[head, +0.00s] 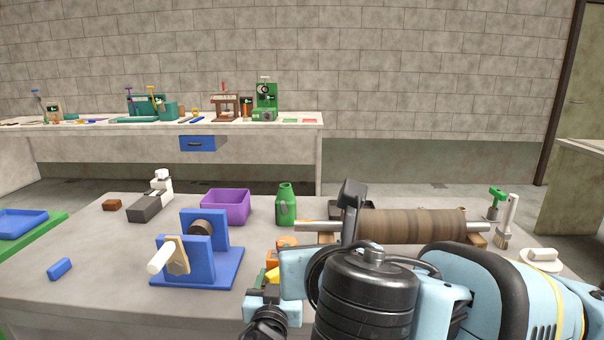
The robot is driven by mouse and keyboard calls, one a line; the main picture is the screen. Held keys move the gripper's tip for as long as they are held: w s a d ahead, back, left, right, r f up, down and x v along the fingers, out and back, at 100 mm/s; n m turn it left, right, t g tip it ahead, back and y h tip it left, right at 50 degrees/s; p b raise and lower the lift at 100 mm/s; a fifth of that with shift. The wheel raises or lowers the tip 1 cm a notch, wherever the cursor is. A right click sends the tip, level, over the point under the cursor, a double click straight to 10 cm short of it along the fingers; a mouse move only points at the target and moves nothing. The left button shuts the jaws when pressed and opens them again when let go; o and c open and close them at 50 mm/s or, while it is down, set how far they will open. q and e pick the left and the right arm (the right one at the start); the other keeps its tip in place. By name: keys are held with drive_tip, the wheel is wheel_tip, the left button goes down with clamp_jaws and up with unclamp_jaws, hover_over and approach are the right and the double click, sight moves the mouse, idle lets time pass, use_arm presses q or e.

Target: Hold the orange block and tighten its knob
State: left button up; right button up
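The orange block (286,248) lies on the near grey table, just left of the roller. Only parts of it show, because my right arm covers its right side and front. A small yellow piece (273,275) shows at its lower front; I cannot tell whether this is the knob. My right arm comes in from the right and reaches across the front of the table, with its end low beside the block. Its fingertips cannot be made out clearly, nor whether they touch the block. My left gripper is not in view.
A blue stand with a white handle (161,258) is left of the block. Behind are a purple bin (226,205), a green bottle (286,206) and a brown roller (412,226). A small blue block (60,269) lies at left. The table's front left is mostly clear.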

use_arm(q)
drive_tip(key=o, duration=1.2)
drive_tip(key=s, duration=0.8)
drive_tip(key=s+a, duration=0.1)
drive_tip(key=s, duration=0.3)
